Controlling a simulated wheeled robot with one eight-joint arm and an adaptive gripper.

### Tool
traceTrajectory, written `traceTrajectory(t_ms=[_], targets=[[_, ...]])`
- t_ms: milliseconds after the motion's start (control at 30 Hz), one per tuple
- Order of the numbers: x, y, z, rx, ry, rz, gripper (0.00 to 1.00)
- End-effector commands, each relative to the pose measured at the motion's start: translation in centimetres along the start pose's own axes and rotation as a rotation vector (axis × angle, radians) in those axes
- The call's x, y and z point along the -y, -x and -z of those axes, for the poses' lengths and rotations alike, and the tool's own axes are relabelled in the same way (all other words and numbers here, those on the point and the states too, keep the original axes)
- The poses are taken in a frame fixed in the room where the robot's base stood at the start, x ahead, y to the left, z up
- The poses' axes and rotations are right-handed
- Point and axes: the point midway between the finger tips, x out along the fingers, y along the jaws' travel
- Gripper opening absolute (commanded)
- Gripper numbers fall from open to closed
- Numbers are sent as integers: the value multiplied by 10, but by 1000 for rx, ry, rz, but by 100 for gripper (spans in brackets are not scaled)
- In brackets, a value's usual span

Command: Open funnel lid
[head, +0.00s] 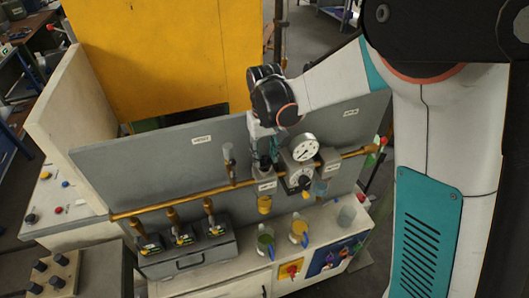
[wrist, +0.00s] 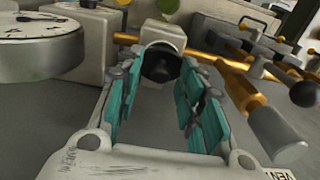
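My gripper (head: 266,158) is in front of the grey panel in the head view, left of the round dial gauge. In the wrist view its two teal fingers (wrist: 158,82) are spread apart. A round black knob (wrist: 161,63) sits between their tips, in front of a pale block, with small gaps seeming to remain on each side. I cannot tell for sure whether this knob belongs to the funnel lid. No funnel lid shows clearly in the head view, where my gripper and wrist cover part of the panel.
The dial gauge (head: 304,148) stands close to the right of my gripper. A brass pipe (head: 165,206) runs across the grey panel (head: 120,165). Several black valves with brass stems are at the lower left.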

Motion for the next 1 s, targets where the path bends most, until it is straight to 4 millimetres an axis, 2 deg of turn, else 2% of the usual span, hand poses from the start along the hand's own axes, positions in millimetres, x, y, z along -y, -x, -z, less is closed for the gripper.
traceTrajectory(t_ms=[200,333,367,1000], targets=[[0,0,0,0,0,0,33],[0,0,0,0,0,0,4],[0,0,0,0,0,0,0],[0,3,7,121,0,0,0]])
